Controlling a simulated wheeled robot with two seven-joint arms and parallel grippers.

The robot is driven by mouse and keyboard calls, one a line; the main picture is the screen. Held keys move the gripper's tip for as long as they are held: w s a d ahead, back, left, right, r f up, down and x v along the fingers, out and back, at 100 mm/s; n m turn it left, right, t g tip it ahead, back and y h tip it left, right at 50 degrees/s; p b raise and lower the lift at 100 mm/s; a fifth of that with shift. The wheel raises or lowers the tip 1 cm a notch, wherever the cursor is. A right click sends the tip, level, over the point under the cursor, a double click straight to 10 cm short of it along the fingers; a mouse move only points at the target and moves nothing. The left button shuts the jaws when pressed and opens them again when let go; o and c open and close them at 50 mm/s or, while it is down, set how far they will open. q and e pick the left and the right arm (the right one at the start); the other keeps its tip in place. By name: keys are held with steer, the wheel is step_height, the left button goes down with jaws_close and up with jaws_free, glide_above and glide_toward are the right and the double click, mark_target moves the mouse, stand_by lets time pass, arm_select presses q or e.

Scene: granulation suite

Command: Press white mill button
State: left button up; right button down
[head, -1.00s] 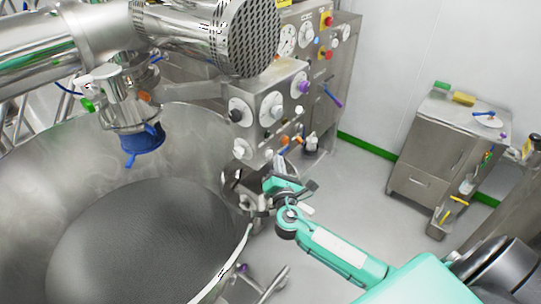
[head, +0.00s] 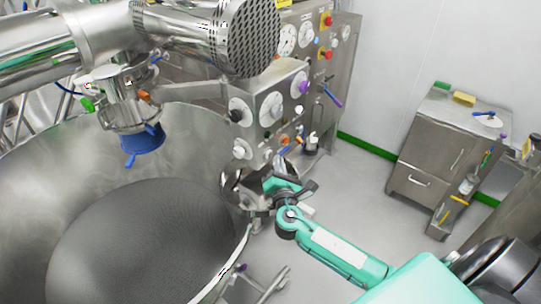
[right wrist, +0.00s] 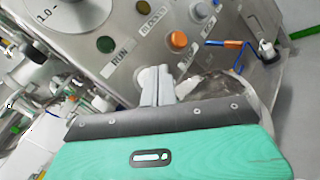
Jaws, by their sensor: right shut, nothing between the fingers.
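The steel control panel (head: 268,112) stands at the bowl's right rim. In the right wrist view, its face shows a RUN label (right wrist: 119,57), a green button (right wrist: 105,44), an orange button (right wrist: 179,40) and a pale, whitish button (right wrist: 200,12) at the top. Which one is the mill button I cannot read for sure. My right gripper (right wrist: 156,78) is shut and empty, its pale fingers close in front of the panel's lower part, below and left of the orange button. Contact cannot be told. In the head view its fingertips are hard to make out. My left gripper is not in view.
A large steel bowl (head: 45,175) fills the left. A steel pipe with a perforated housing (head: 250,38) hangs above it. An orange and blue handled part (right wrist: 228,43) sticks out right of the buttons. A steel cabinet (head: 425,170) stands right, with clear floor before it.

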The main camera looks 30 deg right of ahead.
steer(key=shift+w+a, duration=0.1)
steer(key=shift+w, duration=0.05)
stand_by(0.3)
steer(key=shift+w+a, duration=0.1)
steer(key=shift+w, duration=0.15)
